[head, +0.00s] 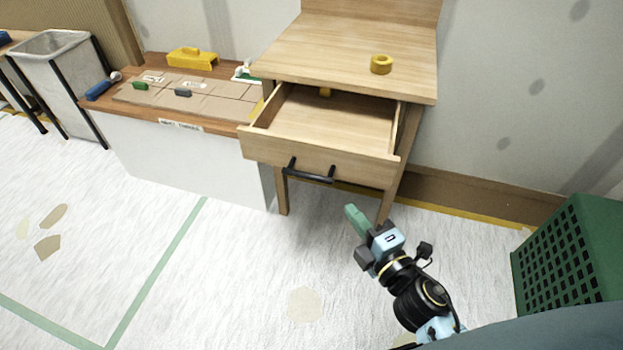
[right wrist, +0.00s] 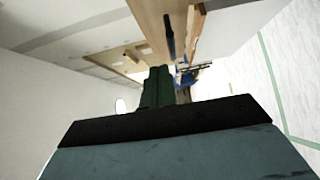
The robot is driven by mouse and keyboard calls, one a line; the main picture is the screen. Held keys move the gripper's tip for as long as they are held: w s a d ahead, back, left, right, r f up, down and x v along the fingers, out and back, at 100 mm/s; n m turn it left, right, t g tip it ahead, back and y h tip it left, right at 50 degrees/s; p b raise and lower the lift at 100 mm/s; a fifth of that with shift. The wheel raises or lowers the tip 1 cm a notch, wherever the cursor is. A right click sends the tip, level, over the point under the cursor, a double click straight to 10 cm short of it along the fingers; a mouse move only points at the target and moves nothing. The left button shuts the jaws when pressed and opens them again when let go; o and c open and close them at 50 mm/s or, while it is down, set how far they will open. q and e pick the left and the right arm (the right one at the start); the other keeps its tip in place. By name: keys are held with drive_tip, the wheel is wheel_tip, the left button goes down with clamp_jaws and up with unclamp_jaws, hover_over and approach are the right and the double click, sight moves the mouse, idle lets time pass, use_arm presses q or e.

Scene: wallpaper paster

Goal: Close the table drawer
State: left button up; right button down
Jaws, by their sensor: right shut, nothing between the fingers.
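The table drawer (head: 320,158) is pulled well out of the wooden table (head: 345,45) in the head view. My right gripper (head: 353,215) is shut and empty, below and to the right of the handle and apart from the drawer front. In the right wrist view, its green fingers (right wrist: 157,88) point toward wooden surfaces and a dark bar that I cannot identify for sure. My left gripper is not in view.
A yellow tape roll (head: 381,64) sits on the table top. A low bench (head: 190,95) with a yellow tool box (head: 192,58) and small tools stands to the left. A green perforated crate (head: 575,255) stands at the right. The floor before the drawer is clear.

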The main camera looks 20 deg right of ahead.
approach(325, 157)
drive_tip(key=w+a, duration=0.2)
drive_tip(key=a, duration=0.1)
drive_tip(key=shift+a+f, duration=0.1)
drive_tip(key=shift+a, duration=0.1)
drive_tip(key=w, duration=0.1)
drive_tip(key=w+d, duration=0.1)
drive_tip(key=w, duration=0.1)
drive_tip(key=shift+d, duration=0.3)
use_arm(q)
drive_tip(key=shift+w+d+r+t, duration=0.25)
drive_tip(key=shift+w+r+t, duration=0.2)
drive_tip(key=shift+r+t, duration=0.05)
use_arm(e)
drive_tip(key=shift+w+d, duration=0.3)
drive_tip(key=shift+w, duration=0.05)
